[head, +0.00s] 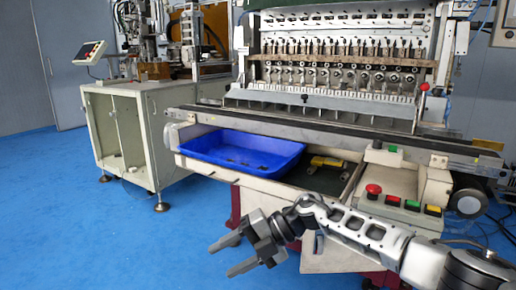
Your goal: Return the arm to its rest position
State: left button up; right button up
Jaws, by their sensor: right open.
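My right arm (370,235) comes in from the lower right and reaches left in front of the coil winder (340,65). My right gripper (232,256) is open and empty, with its two fingers apart and pointing left. It hangs over the blue floor, in front of and below the blue tray (280,165), and appears apart from the machine. My left gripper is not in view.
The blue tray rests in the open drawer, beside a yellow part (325,163). A control box with a red emergency button (373,190) is at the drawer's right. A cream cabinet (130,135) stands at left. The blue floor (60,230) is clear there.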

jog(key=s+a+m+t+y, duration=0.6)
jog(key=s+m+t+y, duration=0.25)
jog(key=m, duration=0.35)
jog(key=s+d+f+m+t+h, duration=0.1)
jog(key=d+f+m+t+h, duration=0.2)
jog(key=d+m+t+h, duration=0.4)
jog(key=s+d+f+m+t+h, duration=0.1)
jog(key=d+f+m+t+h, duration=0.3)
jog(key=m, duration=0.6)
jog(key=s+d+f+m+g+h, duration=0.3)
jog(key=s+d, duration=0.3)
jog(key=s+d+f+m+g+h, duration=0.2)
jog(key=s+d+f+g+h, duration=0.1)
jog(key=s+d, duration=0.35)
pick_arm(q)
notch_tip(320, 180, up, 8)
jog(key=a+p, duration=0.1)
jog(key=p, duration=1.1)
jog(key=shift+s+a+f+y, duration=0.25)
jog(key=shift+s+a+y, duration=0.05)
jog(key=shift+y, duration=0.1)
pick_arm(e)
notch_tip(320, 180, up, 7)
jog(key=d, duration=0.2)
jog(key=shift+w+r, duration=0.15)
jog(key=shift+r, duration=0.05)
